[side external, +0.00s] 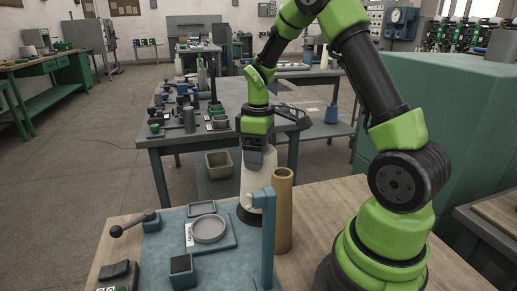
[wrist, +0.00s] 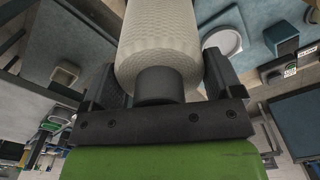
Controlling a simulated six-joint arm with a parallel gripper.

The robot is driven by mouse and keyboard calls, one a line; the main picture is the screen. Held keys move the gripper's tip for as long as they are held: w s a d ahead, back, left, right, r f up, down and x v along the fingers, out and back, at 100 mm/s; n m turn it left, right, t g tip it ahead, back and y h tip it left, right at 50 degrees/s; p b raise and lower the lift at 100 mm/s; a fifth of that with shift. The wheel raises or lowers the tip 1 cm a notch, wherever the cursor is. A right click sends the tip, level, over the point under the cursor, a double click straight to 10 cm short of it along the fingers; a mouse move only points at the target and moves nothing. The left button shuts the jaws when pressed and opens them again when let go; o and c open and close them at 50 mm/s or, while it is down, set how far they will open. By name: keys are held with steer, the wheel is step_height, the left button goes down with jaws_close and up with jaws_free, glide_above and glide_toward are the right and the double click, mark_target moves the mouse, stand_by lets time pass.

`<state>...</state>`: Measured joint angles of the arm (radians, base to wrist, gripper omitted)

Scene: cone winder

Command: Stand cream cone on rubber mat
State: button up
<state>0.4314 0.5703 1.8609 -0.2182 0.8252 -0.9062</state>
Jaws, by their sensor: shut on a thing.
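The cream cone (side external: 252,180) hangs upright below my gripper (side external: 254,156), behind the blue post in the side view. My gripper is shut on the dark, narrow upper end of the cone; in the wrist view the textured cream body (wrist: 158,35) extends away between the jaws (wrist: 160,78). A dark round band (side external: 247,216) shows at the cone's lower end, near the wooden tabletop's far edge. I cannot tell whether it is the rubber mat or part of the cone, nor whether the cone touches anything. The post hides part of its lower right side.
A brown tube (side external: 283,212) stands close right of the cone, beside the blue post (side external: 267,245). Left are a round grey dish (side external: 209,230), a small grey tray (side external: 201,208), a black-topped block (side external: 181,266) and a lever (side external: 134,225). Bare wood (side external: 330,200) shows right of the tube.

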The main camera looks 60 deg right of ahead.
steer(key=shift+f, duration=0.2)
stand_by(0.4)
steer(key=shift+f, duration=0.35)
steer(key=o, duration=0.7)
step_height(320, 180, up, 9)
steer(key=shift+r, duration=0.5)
